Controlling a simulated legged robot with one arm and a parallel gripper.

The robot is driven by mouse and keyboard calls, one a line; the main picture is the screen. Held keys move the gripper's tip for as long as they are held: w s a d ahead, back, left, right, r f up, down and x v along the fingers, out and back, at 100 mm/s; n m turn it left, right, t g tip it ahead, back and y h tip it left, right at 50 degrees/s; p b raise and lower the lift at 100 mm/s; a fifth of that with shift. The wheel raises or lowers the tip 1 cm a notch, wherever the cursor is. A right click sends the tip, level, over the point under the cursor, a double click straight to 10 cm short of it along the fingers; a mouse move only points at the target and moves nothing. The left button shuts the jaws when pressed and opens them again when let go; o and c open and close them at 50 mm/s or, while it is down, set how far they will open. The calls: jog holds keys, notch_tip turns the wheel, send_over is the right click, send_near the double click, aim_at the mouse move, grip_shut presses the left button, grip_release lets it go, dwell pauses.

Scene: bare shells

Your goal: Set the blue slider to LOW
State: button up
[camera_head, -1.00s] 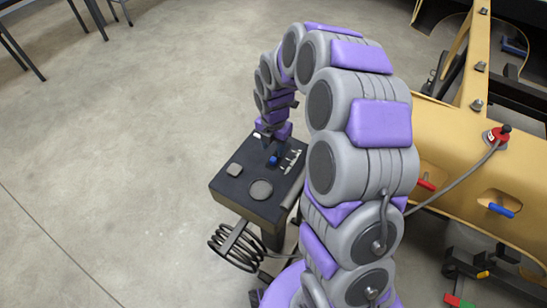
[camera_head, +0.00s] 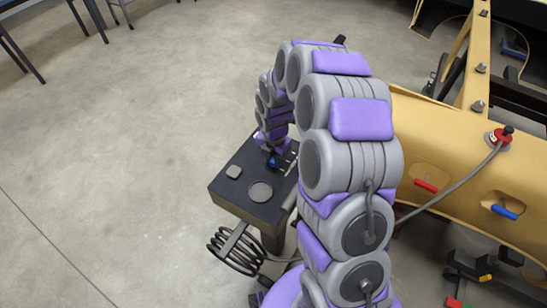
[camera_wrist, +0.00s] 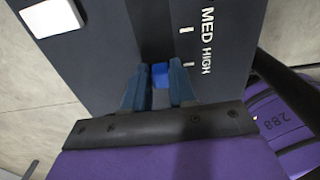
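The blue slider (camera_wrist: 160,75) is a small block in a dark slot on the control box (camera_head: 236,199). In the wrist view it lies between the two fingertips of my gripper (camera_wrist: 158,82), beside the tick marks near HIGH. The labels MED (camera_wrist: 208,24) and HIGH (camera_wrist: 206,61) show; no LOW label is in view there. The fingers are close on both sides of the slider, but whether they press on it is unclear. In the head view my gripper (camera_head: 270,149) reaches down to the slider, which shows as a small blue spot (camera_head: 273,163).
A yellow machine frame (camera_head: 445,160) with red and blue handles stands right. The floor at left is open.

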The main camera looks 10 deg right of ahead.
grip_shut()
jog(key=w+d+p, duration=0.4)
jog(key=w+d, duration=0.2)
jog(key=shift+r, duration=0.1)
jog(key=shift+a, duration=0.1)
dwell(0.4)
grip_release()
jog(key=o, duration=0.4)
jog(key=shift+w, duration=0.15)
jog(key=shift+o, duration=0.2)
